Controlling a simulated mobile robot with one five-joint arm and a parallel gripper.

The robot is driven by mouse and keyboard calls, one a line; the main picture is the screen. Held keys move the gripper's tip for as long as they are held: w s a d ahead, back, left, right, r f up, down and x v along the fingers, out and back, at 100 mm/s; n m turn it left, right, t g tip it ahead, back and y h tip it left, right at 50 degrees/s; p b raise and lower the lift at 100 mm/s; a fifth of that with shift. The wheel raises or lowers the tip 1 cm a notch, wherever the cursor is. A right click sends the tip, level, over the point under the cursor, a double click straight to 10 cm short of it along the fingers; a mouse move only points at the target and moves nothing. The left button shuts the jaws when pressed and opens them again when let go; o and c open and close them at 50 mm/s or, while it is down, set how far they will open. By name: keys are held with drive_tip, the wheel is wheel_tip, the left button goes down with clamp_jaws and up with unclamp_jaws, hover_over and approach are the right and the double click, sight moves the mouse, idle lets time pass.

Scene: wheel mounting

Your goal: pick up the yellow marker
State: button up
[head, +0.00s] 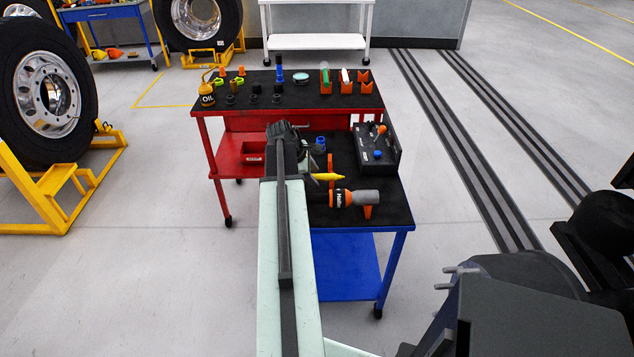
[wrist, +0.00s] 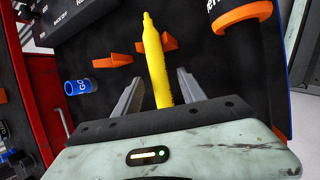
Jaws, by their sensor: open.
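The yellow marker (wrist: 154,50) lies between two orange pieces of a holder on the black top of a blue table (head: 385,218). Its tip points away from my gripper in the wrist view. In the head view only part of the marker (head: 328,177) shows beside my arm. My gripper (wrist: 160,76) is open, with one grey finger on each side of the marker. The marker's near end runs down toward the palm and is hidden behind it. I cannot tell whether either finger touches it.
An orange and black tool (head: 345,197) lies close to the marker, with a blue cup (wrist: 80,87) on the other side. A black box (head: 376,148) stands at the table's back right. A red table (head: 290,95) with several small items adjoins behind.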

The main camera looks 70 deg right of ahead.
drive_tip(key=shift+r, duration=0.1)
clamp_jaws()
wheel_tip(320, 180, up, 10)
drive_tip(key=p, duration=1)
drive_tip(key=c, duration=0.7)
unclamp_jaws()
clamp_jaws()
